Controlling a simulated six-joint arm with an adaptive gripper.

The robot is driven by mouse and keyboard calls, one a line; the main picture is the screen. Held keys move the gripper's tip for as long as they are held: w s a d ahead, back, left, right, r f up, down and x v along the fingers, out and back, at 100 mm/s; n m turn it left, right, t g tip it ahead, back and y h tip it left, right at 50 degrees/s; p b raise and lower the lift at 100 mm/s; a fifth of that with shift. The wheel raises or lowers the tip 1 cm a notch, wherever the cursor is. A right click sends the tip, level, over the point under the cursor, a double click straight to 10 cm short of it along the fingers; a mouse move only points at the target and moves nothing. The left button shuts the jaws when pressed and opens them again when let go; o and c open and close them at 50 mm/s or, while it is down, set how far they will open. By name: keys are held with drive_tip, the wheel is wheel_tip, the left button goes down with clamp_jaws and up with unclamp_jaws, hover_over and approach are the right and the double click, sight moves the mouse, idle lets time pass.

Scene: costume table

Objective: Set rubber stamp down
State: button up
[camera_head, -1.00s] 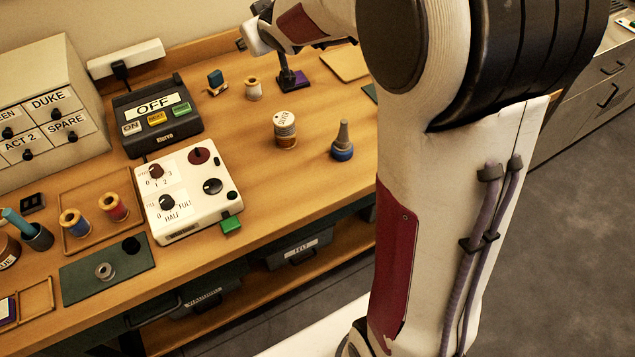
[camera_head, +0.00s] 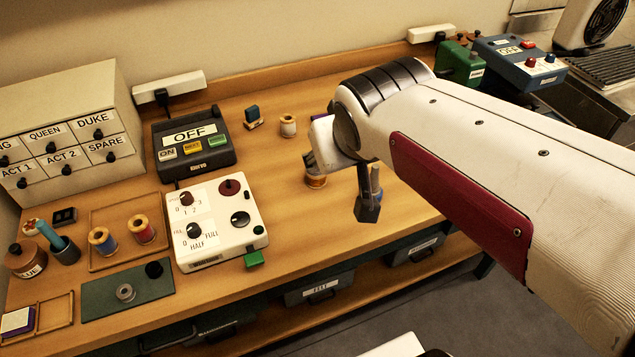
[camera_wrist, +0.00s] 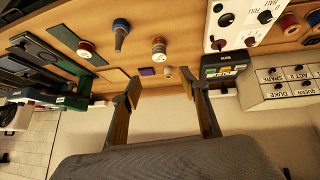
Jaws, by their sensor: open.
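No thing in view is surely the rubber stamp. A small dark teal block with a tan base (camera_head: 252,117), possibly the stamp, lies on the wooden table behind the white control box. My gripper (camera_wrist: 160,82) is open in the wrist view, with nothing held between its fingers.
A white control box (camera_head: 218,223) and a dark box reading OFF (camera_head: 192,139) stand left of my gripper. A pale spool (camera_head: 288,126) and a labelled spool (camera_head: 316,181) stand nearby. The label drawers (camera_head: 65,128) are far left. Bare tabletop shows right of the control box.

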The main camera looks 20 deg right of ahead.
drive_tip(key=s+a+f+g, duration=0.1)
drive_tip(key=s+a+f, duration=0.1)
drive_tip(key=s, duration=0.4)
drive_tip(key=s+a+f+g+y, duration=0.1)
drive_tip(key=s+a, duration=0.1)
drive_tip(key=s, duration=0.5)
drive_tip(key=shift+a+f+y, duration=0.2)
drive_tip(key=shift+f+y, duration=0.1)
drive_tip(key=shift+f, duration=0.05)
idle(0.4)
